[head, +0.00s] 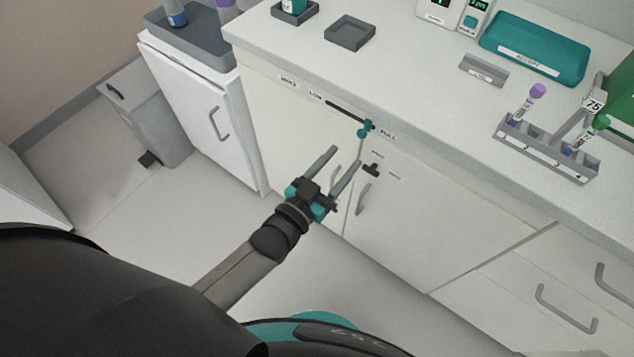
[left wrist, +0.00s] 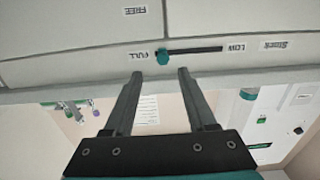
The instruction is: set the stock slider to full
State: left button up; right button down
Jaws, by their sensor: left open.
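The stock slider is a dark slot on the cabinet front with a teal knob (head: 366,128). In the head view the knob sits at the right end of the slot, beside the FULL label (head: 388,134). The LOW label (head: 315,97) is at the other end. The left wrist view, which is upside down, also shows the knob (left wrist: 162,58) at the FULL end. My left gripper (head: 345,164) is open and empty, apart from the knob, below it in the head view. In the left wrist view its two fingers point toward the slot. My right gripper is not in view.
A dark latch (head: 371,170) and a door handle (head: 363,198) are just right of my left gripper. The counter above holds a tube rack (head: 545,150), a teal tray (head: 535,50) and a grey dish (head: 350,33).

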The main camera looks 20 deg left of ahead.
pick_arm(q)
jog(key=v, duration=0.8)
jog(key=shift+p, duration=0.45)
jog(key=shift+f, duration=0.1)
jog(key=s+a+f+g+y, duration=0.2)
jog(key=s+f+g, duration=0.2)
jog(key=f, duration=0.6)
jog(key=s+a+f+g+y, duration=0.2)
jog(key=s+a+f+g, duration=0.1)
jog(key=f, duration=0.8)
jog(key=s+a+f+g+y, duration=0.1)
jog(key=s+f+g, duration=0.3)
jog(key=s, duration=0.6)
jog(key=s+a+f+n+g+y, duration=0.1)
jog(key=s+a+f+g, duration=0.2)
jog(key=s+f, duration=0.6)
jog(key=s+g, duration=0.2)
jog(key=shift+s+n, duration=0.3)
jog(key=shift+s, duration=0.05)
